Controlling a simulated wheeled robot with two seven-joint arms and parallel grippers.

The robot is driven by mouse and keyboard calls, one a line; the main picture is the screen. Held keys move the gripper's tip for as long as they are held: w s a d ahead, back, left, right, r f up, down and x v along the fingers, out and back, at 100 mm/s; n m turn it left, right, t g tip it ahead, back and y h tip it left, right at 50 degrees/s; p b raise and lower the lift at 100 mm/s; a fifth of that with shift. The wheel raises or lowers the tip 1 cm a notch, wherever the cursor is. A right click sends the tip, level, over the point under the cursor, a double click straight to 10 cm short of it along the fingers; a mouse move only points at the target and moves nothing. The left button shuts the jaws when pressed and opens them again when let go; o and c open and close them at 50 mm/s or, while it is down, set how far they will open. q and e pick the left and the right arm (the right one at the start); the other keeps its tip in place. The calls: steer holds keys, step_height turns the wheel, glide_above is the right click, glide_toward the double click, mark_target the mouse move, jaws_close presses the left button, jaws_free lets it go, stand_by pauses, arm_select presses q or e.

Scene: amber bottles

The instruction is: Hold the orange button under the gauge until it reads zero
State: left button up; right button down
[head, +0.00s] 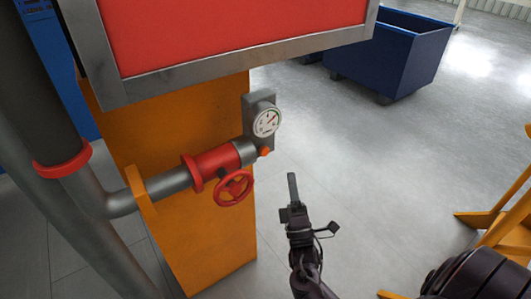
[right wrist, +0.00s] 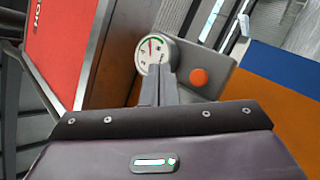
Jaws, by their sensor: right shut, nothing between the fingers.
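The round white gauge (head: 267,121) sits on a grey bracket at the end of the pipe. The orange button (head: 264,151) is just below it. My right gripper (head: 292,177) is shut and empty, its fingertips to the right of and below the button, apart from it in the head view. In the right wrist view the shut fingertips (right wrist: 159,70) overlap the lower part of the gauge (right wrist: 152,50), and the orange button (right wrist: 199,77) shows clear to their right. The gauge has a red needle and a green arc; its exact reading is too small to tell. My left gripper is not in view.
A red valve wheel (head: 233,188) and red-banded pipe (head: 216,162) are left of the button, before an orange column (head: 200,235). A red panel with grey frame (head: 240,62) overhangs above. A blue bin (head: 400,55) stands behind. Grey floor right of the gauge is open.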

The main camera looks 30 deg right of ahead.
steer(key=b, duration=0.3)
glide_toward(267, 148)
step_height(267, 148, up, 4)
steer(key=d, duration=0.2)
steer(key=shift+w+a+y+b, duration=0.1)
steer(key=shift+w+y+b, duration=0.25)
steer(key=shift+w, duration=1.05)
steer(key=shift+w, duration=0.15)
stand_by(0.3)
steer(key=shift+w, duration=0.25)
steer(key=shift+w+r+b, duration=0.1)
steer(key=shift+w+b, duration=0.35)
steer(key=shift+w, duration=0.05)
stand_by(0.7)
steer(key=shift+s, duration=0.1)
stand_by(2.8)
steer(key=shift+s+p, duration=0.55)
steer(key=shift+s, duration=0.3)
